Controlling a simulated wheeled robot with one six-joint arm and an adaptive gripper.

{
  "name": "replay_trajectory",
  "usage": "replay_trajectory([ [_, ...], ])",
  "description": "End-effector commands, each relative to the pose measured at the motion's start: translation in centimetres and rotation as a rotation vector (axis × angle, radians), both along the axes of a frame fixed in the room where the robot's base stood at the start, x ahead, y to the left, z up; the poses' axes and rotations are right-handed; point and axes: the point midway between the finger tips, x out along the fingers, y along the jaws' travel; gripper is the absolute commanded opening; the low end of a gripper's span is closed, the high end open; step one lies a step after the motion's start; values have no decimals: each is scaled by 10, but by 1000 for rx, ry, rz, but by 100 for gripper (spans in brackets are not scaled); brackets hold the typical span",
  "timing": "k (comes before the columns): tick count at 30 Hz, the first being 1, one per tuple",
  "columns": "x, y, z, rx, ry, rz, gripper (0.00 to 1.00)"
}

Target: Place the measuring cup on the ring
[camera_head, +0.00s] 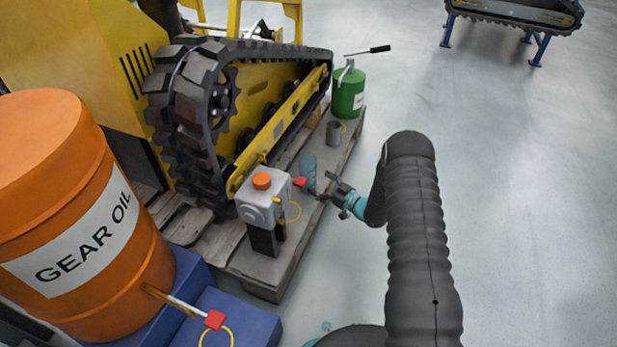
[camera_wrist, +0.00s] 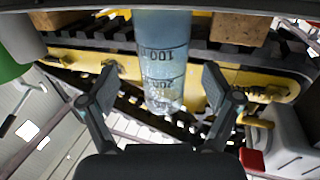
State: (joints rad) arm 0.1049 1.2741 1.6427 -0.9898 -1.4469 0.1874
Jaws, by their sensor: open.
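The measuring cup (camera_head: 308,168) is a clear bluish cylinder standing on the wooden pallet beside the tracked carrier. In the wrist view the measuring cup (camera_wrist: 162,60) shows dark graduation marks and numbers. My gripper (camera_head: 322,190) is at the cup's near right side. In the wrist view my gripper (camera_wrist: 160,88) is open, with one finger to each side of the cup and gaps between.
A grey-white box (camera_head: 262,204) with an orange cap stands close left of my gripper, with a red block (camera_head: 300,182) beside it. A grey cup (camera_head: 334,133) and a green can (camera_head: 347,92) stand farther back. An orange drum (camera_head: 82,220) is left.

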Motion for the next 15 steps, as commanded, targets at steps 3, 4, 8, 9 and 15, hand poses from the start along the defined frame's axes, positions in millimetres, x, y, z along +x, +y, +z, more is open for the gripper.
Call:
replay_trajectory([
  [3,3,4,0,-1,1,0,89],
  [4,3,5,0,-1,1,1,89],
  [8,10,18,0,-1,1,3,89],
  [9,13,22,0,-1,-1,2,89],
  [15,29,42,0,0,0,1,89],
])
